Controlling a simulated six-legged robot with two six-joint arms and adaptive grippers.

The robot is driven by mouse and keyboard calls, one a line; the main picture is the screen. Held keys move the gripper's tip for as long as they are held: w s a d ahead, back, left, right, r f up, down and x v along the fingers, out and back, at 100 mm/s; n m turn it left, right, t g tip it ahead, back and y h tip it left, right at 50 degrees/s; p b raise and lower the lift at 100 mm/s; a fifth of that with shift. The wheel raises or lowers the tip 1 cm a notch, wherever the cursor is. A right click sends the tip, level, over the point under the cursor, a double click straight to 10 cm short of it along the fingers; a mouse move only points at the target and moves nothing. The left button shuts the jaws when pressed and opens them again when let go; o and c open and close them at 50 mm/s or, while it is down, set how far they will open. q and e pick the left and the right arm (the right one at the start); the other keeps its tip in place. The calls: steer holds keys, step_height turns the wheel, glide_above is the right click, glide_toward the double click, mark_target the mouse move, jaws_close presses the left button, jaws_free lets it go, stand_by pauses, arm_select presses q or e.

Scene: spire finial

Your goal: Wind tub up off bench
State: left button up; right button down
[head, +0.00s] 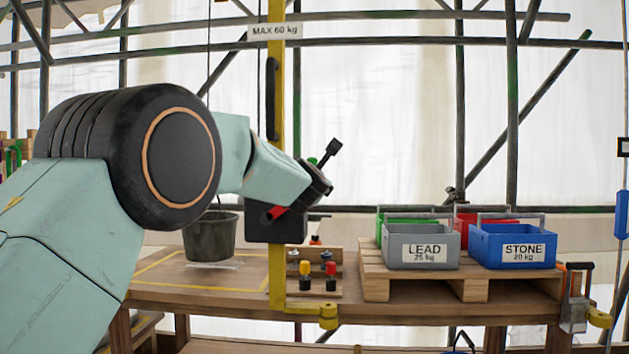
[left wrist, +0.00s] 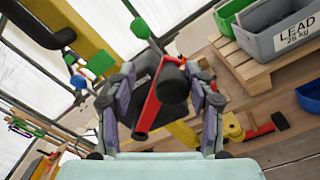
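The dark grey tub (head: 210,238) is upright at the bench's left part, below a thin line. I cannot tell whether its bottom touches the bench (head: 165,290). The winch (head: 268,230) is a dark box on the yellow post (head: 277,90); my left arm partly covers it. Its red crank (left wrist: 150,105) with a black grip (left wrist: 173,84) shows in the left wrist view. My left gripper (left wrist: 162,72) has its fingers apart, one on each side of the crank and grip, with a gap at the left finger. My right gripper is in neither view.
A pallet (head: 415,284) at the bench's right carries a grey LEAD crate (head: 420,238), a blue STONE crate (head: 512,238), and green and red crates behind. Scaffold tubes cross the back.

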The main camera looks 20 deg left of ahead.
arm_select(q)
steer(key=shift+s+r, duration=0.1)
steer(key=shift+r, duration=0.05)
steer(key=shift+s+d+f, duration=0.2)
steer(key=shift+s, duration=0.15)
steer(key=v, duration=1.1)
steer(key=shift+s+a+r, duration=0.1)
steer(key=shift+s+a, duration=0.05)
